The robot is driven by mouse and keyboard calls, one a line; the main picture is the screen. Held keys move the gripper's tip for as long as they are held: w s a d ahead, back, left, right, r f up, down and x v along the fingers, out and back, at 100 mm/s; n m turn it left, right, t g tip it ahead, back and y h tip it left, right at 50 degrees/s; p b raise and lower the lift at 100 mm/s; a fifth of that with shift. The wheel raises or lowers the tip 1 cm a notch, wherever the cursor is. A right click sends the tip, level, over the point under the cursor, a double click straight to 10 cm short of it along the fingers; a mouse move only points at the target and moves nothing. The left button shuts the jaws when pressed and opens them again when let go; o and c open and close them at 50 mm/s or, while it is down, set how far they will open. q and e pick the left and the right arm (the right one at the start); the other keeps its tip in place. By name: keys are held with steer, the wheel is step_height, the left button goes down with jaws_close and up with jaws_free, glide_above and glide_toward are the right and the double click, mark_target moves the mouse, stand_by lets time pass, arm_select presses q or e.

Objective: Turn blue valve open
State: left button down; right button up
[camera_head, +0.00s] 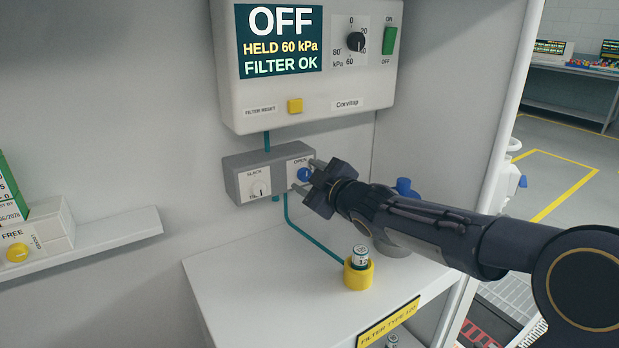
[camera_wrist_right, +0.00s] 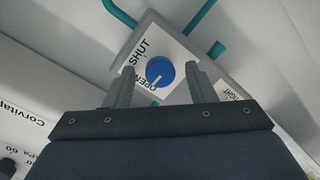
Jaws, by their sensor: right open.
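The blue valve (camera_head: 305,174) is a round knob on a grey box (camera_head: 240,178) fixed to the wall below the control panel. In the right wrist view the blue valve (camera_wrist_right: 160,74) has a white line pointing towards the word OPEN; the word SHUT is printed to one side. My right gripper (camera_head: 304,176) is open, with one finger on either side of the knob. In the right wrist view both fingers (camera_wrist_right: 159,76) show gaps to the knob, though contact at depth is hard to judge. My left gripper is not in view.
The control panel (camera_head: 230,95) above reads OFF, HELD 60 kPa, FILTER OK. Below, a yellow cup (camera_head: 358,275) holds a small canister on the white shelf (camera_head: 240,285). A teal tube (camera_head: 310,236) runs down to it.

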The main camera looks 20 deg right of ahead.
steer(key=shift+s, duration=0.1)
steer(key=s+d+p, duration=0.1)
steer(key=s+p, duration=0.1)
steer(key=s, duration=0.5)
steer(key=shift+s+r, duration=0.25)
steer(key=shift+r, duration=0.2)
steer(key=shift+d, duration=0.1)
steer(key=s+f+m+g+h+p, duration=0.25)
steer(key=s+m+g+p, duration=0.4)
steer(key=s, duration=0.65)
steer(key=s+a+f+m+g+y+p, duration=0.2)
steer(key=s+a, duration=0.2)
steer(key=s, duration=0.3)
steer(key=s+a+f+m+g+y+p, duration=0.1)
steer(key=s+a+f+m+g+y, duration=0.1)
steer(key=s, duration=0.5)
steer(key=a+m, duration=0.1)
steer(key=a, duration=0.1)
steer(key=shift+s+a+p, duration=0.2)
steer(key=shift+a+p, duration=0.1)
steer(key=shift+p, duration=0.05)
